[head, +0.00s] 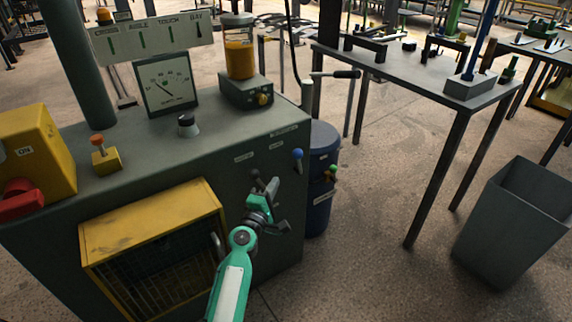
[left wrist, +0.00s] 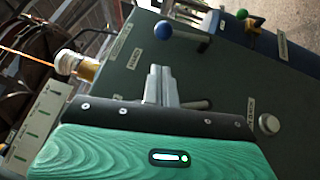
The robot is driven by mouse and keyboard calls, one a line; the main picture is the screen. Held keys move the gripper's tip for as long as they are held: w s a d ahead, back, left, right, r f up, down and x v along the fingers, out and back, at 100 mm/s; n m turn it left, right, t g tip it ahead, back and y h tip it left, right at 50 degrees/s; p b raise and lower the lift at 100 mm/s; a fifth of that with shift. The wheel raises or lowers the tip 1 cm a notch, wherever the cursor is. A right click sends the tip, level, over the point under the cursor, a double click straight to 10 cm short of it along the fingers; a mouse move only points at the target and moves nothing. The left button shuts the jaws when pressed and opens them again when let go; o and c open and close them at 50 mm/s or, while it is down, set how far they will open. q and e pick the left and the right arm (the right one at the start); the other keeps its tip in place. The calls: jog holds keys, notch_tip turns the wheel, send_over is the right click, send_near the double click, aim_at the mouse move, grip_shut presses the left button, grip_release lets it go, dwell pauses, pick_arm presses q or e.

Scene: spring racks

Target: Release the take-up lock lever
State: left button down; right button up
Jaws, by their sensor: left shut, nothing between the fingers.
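The grey machine cabinet (head: 215,150) carries several controls on its front right. A lever with a blue ball knob (head: 297,154) stands near the cabinet's right corner; the blue knob (left wrist: 163,30) also shows in the left wrist view. A dark-knobbed control (head: 256,174) sits to its left. Small labels are beside them, too small to read, so I cannot tell which is the take-up lock lever. My left gripper (head: 273,187) is shut and empty, just right of the dark knob and below the blue one. In the left wrist view its closed fingers (left wrist: 160,85) partly hide a short rod (left wrist: 196,104).
A yellow-framed grille (head: 155,250) juts from the cabinet front beside my left arm. A dark blue drum (head: 320,190) stands right of the cabinet. A jar of orange liquid (head: 239,55) stands on top. A grey bin (head: 515,220) and table (head: 420,75) are farther right, with open floor between.

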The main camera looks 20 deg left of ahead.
pick_arm(q)
jog(key=shift+w+d+r+b, duration=0.1)
jog(key=shift+w+r, duration=0.15)
jog(key=shift+w, duration=1.4)
jog(key=shift+w+d+r+b, duration=0.1)
jog(key=shift+w+r, duration=0.15)
jog(key=shift+w, duration=1.35)
jog(key=shift+w+d+r+b, duration=0.1)
jog(key=shift+w+r, duration=0.15)
jog(key=shift+w, duration=1.4)
pick_arm(e)
jog(key=shift+a+r+t, duration=0.15)
jog(key=shift+a+t, duration=0.25)
jog(key=shift+a, duration=0.05)
jog(key=shift+y, duration=0.3)
